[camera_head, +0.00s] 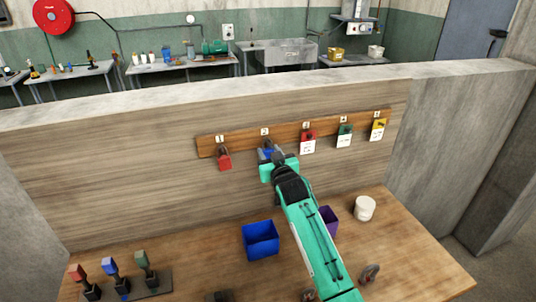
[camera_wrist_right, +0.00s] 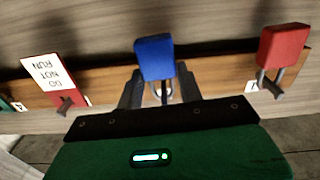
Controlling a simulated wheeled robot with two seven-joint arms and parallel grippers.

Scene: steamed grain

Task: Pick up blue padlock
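The blue padlock (camera_wrist_right: 155,58) hangs from the wooden rail at the position labelled 2. In the head view only a little of the padlock (camera_head: 267,154) shows, as my right gripper (camera_head: 272,159) largely covers it. In the wrist view, my right gripper (camera_wrist_right: 160,86) has its two dark fingers apart, one on each side of the padlock's lower part and shackle. The gripper looks open; whether a finger touches the padlock cannot be told. My left gripper is out of view.
A red padlock (camera_head: 225,160) hangs to the left; red (camera_head: 308,136), green (camera_head: 345,129) and yellow (camera_head: 379,124) tagged items hang to the right.

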